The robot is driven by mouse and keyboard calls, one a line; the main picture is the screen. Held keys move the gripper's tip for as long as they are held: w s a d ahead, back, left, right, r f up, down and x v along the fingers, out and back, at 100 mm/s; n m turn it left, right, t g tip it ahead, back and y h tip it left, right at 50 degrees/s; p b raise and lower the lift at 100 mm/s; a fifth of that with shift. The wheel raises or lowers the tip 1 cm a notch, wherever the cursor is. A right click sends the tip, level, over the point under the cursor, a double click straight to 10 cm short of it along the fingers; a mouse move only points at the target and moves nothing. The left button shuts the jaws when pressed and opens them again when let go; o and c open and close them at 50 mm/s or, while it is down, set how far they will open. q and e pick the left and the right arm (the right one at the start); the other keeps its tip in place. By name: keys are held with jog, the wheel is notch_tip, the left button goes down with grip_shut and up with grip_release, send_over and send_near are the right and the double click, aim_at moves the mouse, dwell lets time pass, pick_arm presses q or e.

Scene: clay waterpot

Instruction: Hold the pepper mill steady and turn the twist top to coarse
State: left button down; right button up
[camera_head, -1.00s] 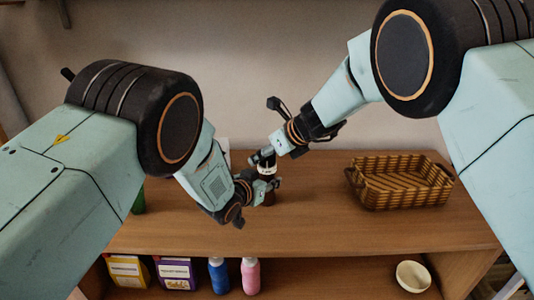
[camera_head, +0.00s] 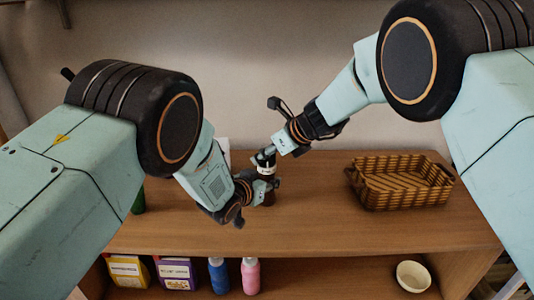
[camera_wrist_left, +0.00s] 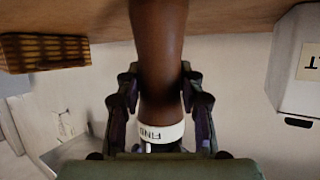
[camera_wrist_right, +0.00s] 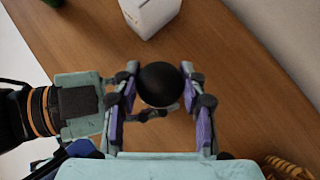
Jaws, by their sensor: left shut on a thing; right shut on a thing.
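My left gripper (camera_head: 262,190) is shut on the mill body from the left, just below the ring. My right gripper (camera_head: 268,157) is above it, shut on the top, with a finger on each side. Both grippers hide much of the mill in the head view.
A wicker basket (camera_head: 402,192) stands to the right on the wooden shelf top (camera_head: 330,232). A white box (camera_wrist_right: 150,12) and a green object (camera_head: 139,201) are behind my left arm. Boxes, a blue bottle (camera_head: 218,276), a pink bottle (camera_head: 251,277) and a bowl (camera_head: 413,276) sit below.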

jog(key=shift+w+n+g+y, duration=0.1)
jog(key=shift+n+g+y, duration=0.4)
jog(key=shift+n+g, duration=0.75)
jog(key=shift+n+g+y, duration=0.5)
jog(key=shift+n+g, duration=0.35)
jog(key=shift+n, duration=0.8)
jog(key=shift+n+g, duration=0.3)
jog(key=shift+n, duration=0.1)
jog(key=o, duration=1.2)
jog(key=shift+c, duration=0.2)
jog(key=v, duration=1.2)
jog(key=shift+d+f, duration=0.1)
